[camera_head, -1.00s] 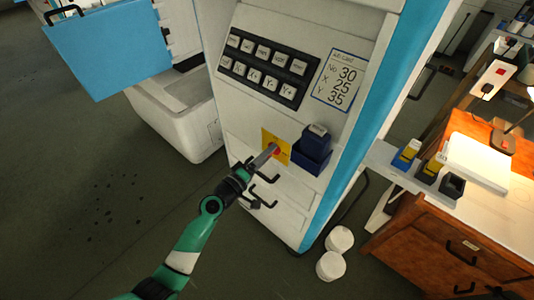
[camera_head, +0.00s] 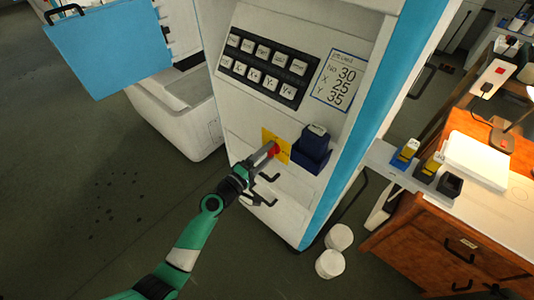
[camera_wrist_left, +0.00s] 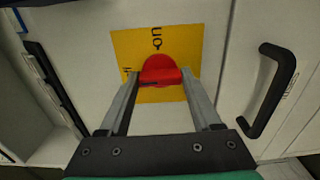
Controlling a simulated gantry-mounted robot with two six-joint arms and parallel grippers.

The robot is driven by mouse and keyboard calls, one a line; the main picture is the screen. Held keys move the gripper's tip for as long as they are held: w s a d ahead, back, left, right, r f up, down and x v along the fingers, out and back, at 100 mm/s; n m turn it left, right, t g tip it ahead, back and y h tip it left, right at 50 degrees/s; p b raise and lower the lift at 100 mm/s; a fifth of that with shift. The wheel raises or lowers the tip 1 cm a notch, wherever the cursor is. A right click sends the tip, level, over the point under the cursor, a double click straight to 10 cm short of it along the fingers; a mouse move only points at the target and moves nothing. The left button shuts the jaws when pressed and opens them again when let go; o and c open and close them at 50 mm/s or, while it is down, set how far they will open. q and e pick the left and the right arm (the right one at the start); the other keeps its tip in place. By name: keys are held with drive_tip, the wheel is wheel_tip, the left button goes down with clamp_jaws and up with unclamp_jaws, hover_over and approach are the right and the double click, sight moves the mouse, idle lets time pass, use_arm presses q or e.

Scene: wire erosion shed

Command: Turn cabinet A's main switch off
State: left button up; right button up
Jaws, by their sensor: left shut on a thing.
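The main switch is a red knob (camera_head: 275,150) on a yellow plate (camera_head: 283,146), low on the white front of the cabinet (camera_head: 240,110). In the left wrist view the red knob (camera_wrist_left: 160,71) sits between my fingertips, in front of the yellow plate (camera_wrist_left: 135,48). My left gripper (camera_head: 268,153) is shut on the red knob; in the left wrist view its two fingers (camera_wrist_left: 160,85) stand on either side of it. The lettering on the plate is partly hidden. My right gripper is not in view.
A dark blue holder (camera_head: 310,154) is fixed right of the yellow plate. A black keypad (camera_head: 265,65) is above. A wooden bench (camera_head: 440,235) stands at the right, and two white rolls (camera_head: 335,250) are on the floor.

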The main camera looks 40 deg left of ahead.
use_arm(q)
drive_tip(key=o, duration=1.4)
drive_tip(key=s, duration=0.7)
drive_tip(key=s+p, duration=0.1)
drive_tip(key=s, duration=0.3)
drive_tip(key=shift+s+d, duration=0.3)
drive_tip(key=shift+d, duration=0.05)
